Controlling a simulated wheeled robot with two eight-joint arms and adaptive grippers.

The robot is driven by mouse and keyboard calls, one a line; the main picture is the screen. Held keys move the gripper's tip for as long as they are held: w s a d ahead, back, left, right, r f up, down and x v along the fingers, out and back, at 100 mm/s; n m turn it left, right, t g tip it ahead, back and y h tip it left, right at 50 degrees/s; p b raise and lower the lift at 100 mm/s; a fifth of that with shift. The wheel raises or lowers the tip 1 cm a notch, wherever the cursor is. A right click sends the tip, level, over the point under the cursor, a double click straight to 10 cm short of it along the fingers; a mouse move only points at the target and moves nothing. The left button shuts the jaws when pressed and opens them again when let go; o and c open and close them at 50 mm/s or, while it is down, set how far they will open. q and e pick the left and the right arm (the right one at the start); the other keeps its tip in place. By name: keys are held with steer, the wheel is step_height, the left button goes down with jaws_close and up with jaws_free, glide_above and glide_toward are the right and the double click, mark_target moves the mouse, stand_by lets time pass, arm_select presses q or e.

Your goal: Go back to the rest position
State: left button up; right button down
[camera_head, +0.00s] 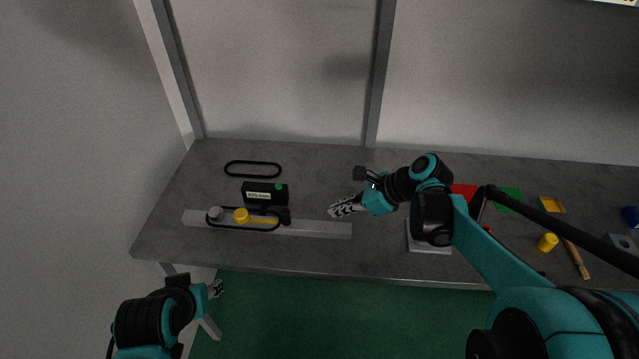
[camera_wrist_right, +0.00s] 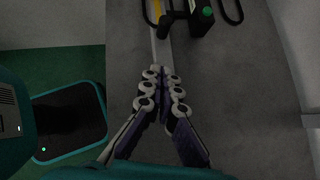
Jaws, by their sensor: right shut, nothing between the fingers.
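My left gripper (camera_head: 216,289) is low at the left, in front of the bench edge and over the green floor. It is small and dark there, and I cannot tell whether its fingers are apart.
The rail (camera_head: 325,229) carries a black belt loop, a grey roller and a yellow part (camera_head: 241,215). A black box with a green button (camera_head: 265,193) stands behind it. Another black loop (camera_head: 253,169) lies farther back. Red and green patches, a yellow cylinder (camera_head: 547,242) and a wooden-handled tool (camera_head: 576,259) are right.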

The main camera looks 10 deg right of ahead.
steer(key=shift+a, duration=0.1)
steer(key=s+d+f+n+t+h, duration=0.1)
steer(key=s+n+h, duration=0.3)
steer(key=s+n, duration=0.3)
steer(key=s+d+n+t+h, duration=0.1)
steer(key=s+n, duration=0.6)
steer(key=n, duration=1)
steer(key=d+h, duration=0.1)
steer(key=h, duration=0.1)
steer(key=shift+s+d+f+t+h, duration=0.2)
steer(key=shift+d+f+t+h, duration=0.1)
steer(key=shift+f+h, duration=0.1)
